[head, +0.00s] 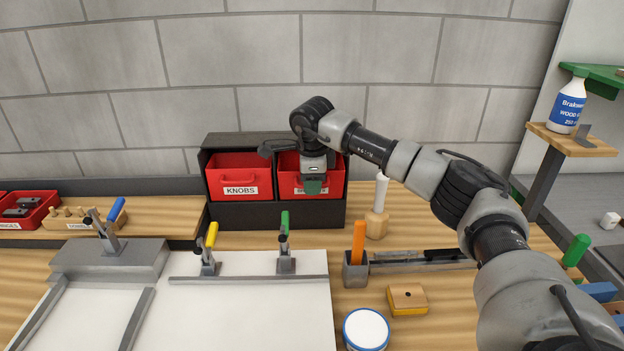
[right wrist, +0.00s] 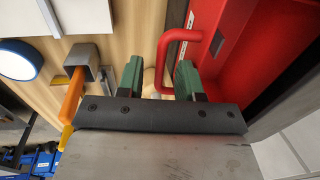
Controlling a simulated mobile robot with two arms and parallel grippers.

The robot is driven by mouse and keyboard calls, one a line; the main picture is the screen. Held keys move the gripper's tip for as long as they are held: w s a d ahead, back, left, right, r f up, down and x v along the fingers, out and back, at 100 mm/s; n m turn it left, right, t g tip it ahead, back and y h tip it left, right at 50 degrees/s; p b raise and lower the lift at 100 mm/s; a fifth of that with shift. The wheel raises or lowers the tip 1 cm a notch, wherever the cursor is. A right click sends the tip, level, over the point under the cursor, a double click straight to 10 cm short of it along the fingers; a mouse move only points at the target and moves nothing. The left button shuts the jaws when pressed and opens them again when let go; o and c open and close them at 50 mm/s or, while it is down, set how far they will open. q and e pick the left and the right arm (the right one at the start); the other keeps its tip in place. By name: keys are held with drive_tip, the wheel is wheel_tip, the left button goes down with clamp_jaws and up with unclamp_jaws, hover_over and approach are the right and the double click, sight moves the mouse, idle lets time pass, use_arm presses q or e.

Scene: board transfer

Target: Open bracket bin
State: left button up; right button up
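The bracket bin (head: 332,180) is a red drawer in the right half of a dark cabinet; my right gripper hides most of its label. My right gripper (head: 313,186) is in front of this bin. In the right wrist view its green fingers (right wrist: 158,80) are apart, with the bin's red loop handle (right wrist: 165,62) between them, closer to the right finger. I see no firm grip on the handle. The bin's red front also shows in the right wrist view (right wrist: 222,25). My left gripper is not in view.
The red KNOBS bin (head: 239,175) is left of the bracket bin.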

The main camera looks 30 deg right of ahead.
drive_tip(key=shift+c, duration=0.3)
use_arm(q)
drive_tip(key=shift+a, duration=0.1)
use_arm(e)
clamp_jaws()
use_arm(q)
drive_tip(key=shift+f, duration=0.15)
